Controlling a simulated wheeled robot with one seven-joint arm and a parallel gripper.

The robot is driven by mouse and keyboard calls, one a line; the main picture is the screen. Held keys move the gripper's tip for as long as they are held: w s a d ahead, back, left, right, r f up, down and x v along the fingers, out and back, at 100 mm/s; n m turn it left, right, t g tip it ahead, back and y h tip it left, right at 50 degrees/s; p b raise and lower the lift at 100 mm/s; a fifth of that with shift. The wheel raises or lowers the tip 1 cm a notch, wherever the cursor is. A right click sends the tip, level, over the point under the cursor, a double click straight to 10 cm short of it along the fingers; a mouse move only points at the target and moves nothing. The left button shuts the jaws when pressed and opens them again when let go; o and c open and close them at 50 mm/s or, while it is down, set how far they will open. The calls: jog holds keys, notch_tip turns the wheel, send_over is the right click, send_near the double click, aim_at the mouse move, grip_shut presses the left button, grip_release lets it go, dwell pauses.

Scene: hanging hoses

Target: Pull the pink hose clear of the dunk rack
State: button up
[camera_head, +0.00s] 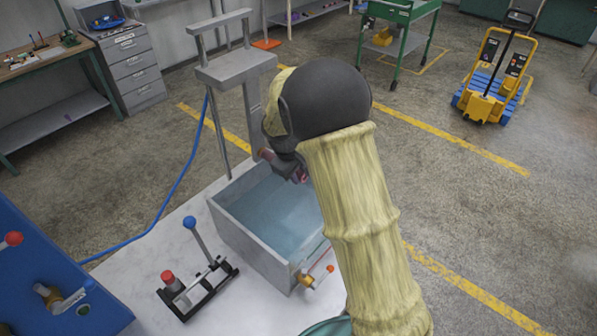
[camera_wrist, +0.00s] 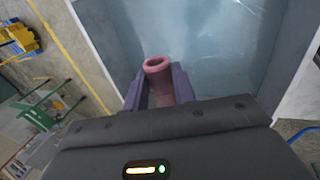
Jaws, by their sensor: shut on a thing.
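In the wrist view the pink hose (camera_wrist: 158,70) shows as a short tube with an open round end. It sits between the two purple-grey fingers of my gripper (camera_wrist: 160,92), which are shut on it. The open end points out over the water. In the head view a small pinkish piece of the hose (camera_head: 298,175) shows at my gripper (camera_head: 285,165), above the tank; my arm hides most of it. The grey rack (camera_head: 237,66) stands upright at the tank's far end, close to my gripper. I cannot tell whether the hose touches the rack.
The grey water tank (camera_head: 247,240) stands on a white table (camera_head: 200,210). A toggle clamp (camera_head: 195,285) with a blue-knobbed lever is left of it, and a brass valve (camera_head: 306,280) is at its near corner. A blue panel (camera_head: 40,270) stands at the left. Open floor lies beyond.

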jog(key=shift+s+d, duration=0.55)
jog(key=shift+d, duration=0.05)
dwell(1.1)
jog(key=shift+s+d+b, duration=0.8)
jog(key=shift+s+d, duration=0.8)
jog(key=shift+d, duration=0.05)
jog(key=s+d+r+p, duration=0.1)
jog(key=s+d+r, duration=0.1)
jog(key=r, duration=0.1)
jog(key=shift+p, duration=0.35)
dwell(0.5)
